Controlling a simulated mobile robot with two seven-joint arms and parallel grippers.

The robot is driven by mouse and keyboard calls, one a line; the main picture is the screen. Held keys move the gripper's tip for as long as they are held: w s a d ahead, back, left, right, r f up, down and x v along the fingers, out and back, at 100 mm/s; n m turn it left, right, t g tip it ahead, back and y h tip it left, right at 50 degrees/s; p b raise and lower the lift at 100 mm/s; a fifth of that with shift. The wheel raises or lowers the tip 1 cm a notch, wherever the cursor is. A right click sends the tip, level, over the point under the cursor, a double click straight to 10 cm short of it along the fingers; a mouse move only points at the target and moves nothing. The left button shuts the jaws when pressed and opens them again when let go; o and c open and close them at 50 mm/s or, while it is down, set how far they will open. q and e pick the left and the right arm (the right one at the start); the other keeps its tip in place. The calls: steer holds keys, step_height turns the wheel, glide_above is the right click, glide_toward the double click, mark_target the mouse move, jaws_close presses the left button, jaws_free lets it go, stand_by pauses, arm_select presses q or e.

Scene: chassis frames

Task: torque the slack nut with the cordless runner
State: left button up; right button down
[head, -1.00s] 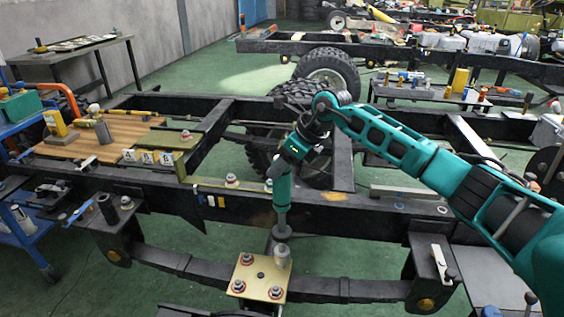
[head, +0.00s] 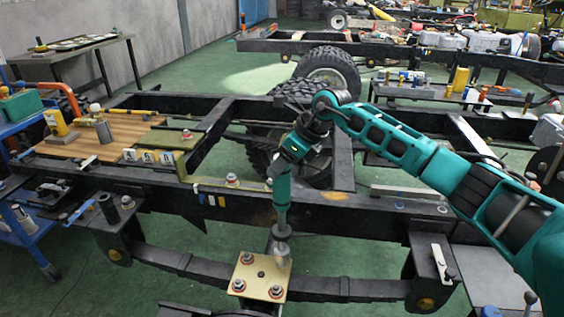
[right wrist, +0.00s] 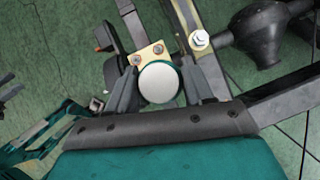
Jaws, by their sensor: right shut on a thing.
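The cordless runner (head: 282,195), teal with a grey lower end, stands nearly upright. My right gripper (head: 294,150) is shut on it. In the right wrist view the runner's round pale end (right wrist: 159,82) sits between the gripper's fingers. The runner's lower end is over the back right corner of a brass plate (head: 262,276) and hides what is there; its tip looks blurred. Nuts with reddish rings show at the plate's other corners: back left (head: 247,258), front left (head: 239,286) and front right (head: 276,292).
The black chassis rail (head: 340,214) runs close behind the runner. A leaf spring (head: 190,264) passes under the plate. A wooden board (head: 90,145) with tools lies on the frame at left, beside a blue cart (head: 30,232). A tyre (head: 325,68) stands behind.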

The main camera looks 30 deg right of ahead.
mark_target(282, 175)
steer(key=shift+f, duration=0.15)
stand_by(0.7)
steer(key=shift+f+b, duration=0.55)
steer(key=shift+f, duration=0.25)
stand_by(0.4)
stand_by(0.6)
steer(key=shift+f+b, duration=0.35)
steer(key=shift+f, duration=0.3)
stand_by(0.6)
steer(key=shift+f, duration=0.2)
stand_by(0.3)
steer(key=shift+s+f, duration=0.1)
steer(key=shift+f, duration=0.05)
stand_by(0.5)
steer(key=shift+r, duration=0.25)
